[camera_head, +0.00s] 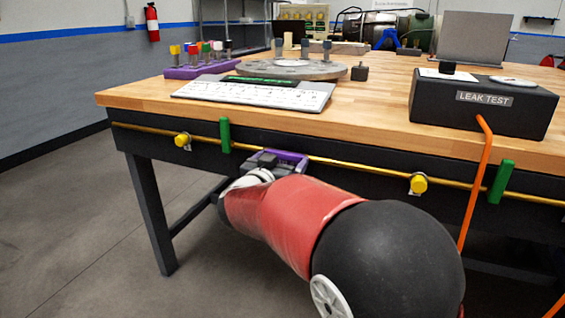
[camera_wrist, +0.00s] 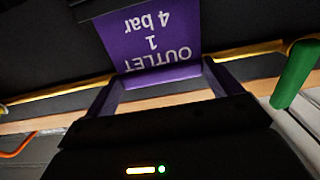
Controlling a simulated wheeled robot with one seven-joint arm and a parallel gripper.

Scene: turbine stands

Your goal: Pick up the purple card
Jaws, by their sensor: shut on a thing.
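The purple card (camera_wrist: 150,36) shows in the wrist view, upside down, with white print reading "OUTLET 1 4 bar". A purple frame-like shape lies just below it, between the card and the dark gripper body. In the head view a purple edge of the card (camera_head: 290,154) shows beneath the table's front edge, by the yellow pipe. My gripper (camera_head: 268,159) is at that edge, shut on the card. The exact contact of the fingers is hidden.
The yellow pipe (camera_head: 345,162) runs along the table's dark front, with green clamps (camera_head: 225,135) and yellow knobs (camera_head: 182,140). A black "LEAK TEST" box (camera_head: 450,105) with an orange hose (camera_head: 480,178) is at right. Open floor (camera_head: 90,235) lies left.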

